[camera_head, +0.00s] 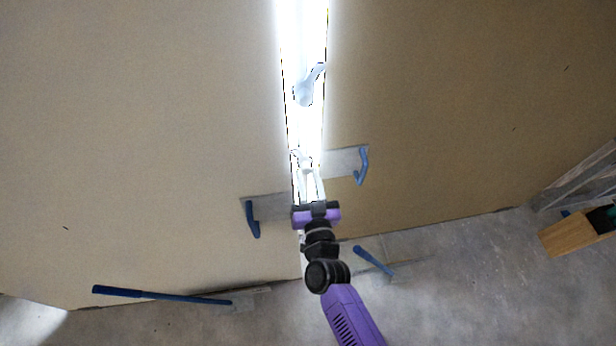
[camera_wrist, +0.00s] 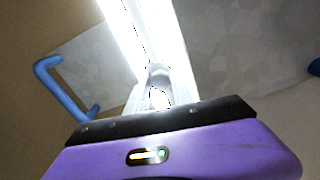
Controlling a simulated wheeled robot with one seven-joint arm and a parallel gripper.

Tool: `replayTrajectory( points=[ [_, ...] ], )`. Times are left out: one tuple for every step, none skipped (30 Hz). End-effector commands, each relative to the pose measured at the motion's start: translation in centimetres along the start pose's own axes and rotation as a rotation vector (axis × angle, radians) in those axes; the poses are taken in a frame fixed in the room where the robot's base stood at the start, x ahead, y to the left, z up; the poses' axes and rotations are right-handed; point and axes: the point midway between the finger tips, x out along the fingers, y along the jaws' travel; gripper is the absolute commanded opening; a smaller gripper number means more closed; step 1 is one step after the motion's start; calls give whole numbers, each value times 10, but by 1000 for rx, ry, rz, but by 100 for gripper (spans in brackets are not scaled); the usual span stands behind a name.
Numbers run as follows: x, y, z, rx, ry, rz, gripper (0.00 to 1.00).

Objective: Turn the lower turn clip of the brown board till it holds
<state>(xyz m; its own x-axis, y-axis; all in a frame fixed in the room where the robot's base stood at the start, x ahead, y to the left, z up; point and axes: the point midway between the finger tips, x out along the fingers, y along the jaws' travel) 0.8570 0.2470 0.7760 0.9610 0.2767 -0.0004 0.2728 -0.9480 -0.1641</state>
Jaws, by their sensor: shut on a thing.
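Two large brown boards, one on the left (camera_head: 150,130) and a darker one on the right (camera_head: 440,110), stand either side of a bright white upright strip (camera_head: 303,130). An upper turn clip (camera_head: 305,92), pale with a slanted lever, sits on this strip. The lower turn clip (camera_head: 299,156) is lower on the strip, mostly hidden by my fingers and washed out by glare. My gripper (camera_head: 307,170) is shut on it. In the wrist view, a pale piece (camera_wrist: 159,97) shows between the fingers; the clip's exact angle cannot be told.
Grey plates with blue handles sit at left (camera_head: 252,219) and right (camera_head: 361,166), close beside my gripper. Blue bars lie low at the left (camera_head: 160,295) and right (camera_head: 373,260). A wooden box (camera_head: 577,235) stands on the grey floor at far right.

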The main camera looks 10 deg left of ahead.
Motion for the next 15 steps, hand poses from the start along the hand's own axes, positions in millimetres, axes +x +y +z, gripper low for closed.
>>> replayTrajectory(
  points=[
    [0, 0, 0, 23, 1, 0, 0],
    [0, 0, 0, 40, 1, 0, 0],
    [0, 0, 0, 66, 1, 0, 0],
    [0, 0, 0, 86, 1, -1, 0],
    [0, -1, 0, 109, 1, -1, 0],
    [0, -1, 0, 141, 1, -1, 0],
    [0, -1, 0, 166, 1, -1, 0],
    [0, -1, 0, 193, 1, 0, 0],
    [0, -1, 0, 230, 1, 0, 0],
    [0, -1, 0, 258, 1, 0, 0],
    [0, -1, 0, 286, 1, 0, 0],
    [0, -1, 0, 324, 1, 0, 0],
    [0, -1, 0, 353, 1, 0, 0],
    [0, -1, 0, 382, 1, 0, 0],
    [0, -2, 0, 421, 1, 0, 0]
  ],
)
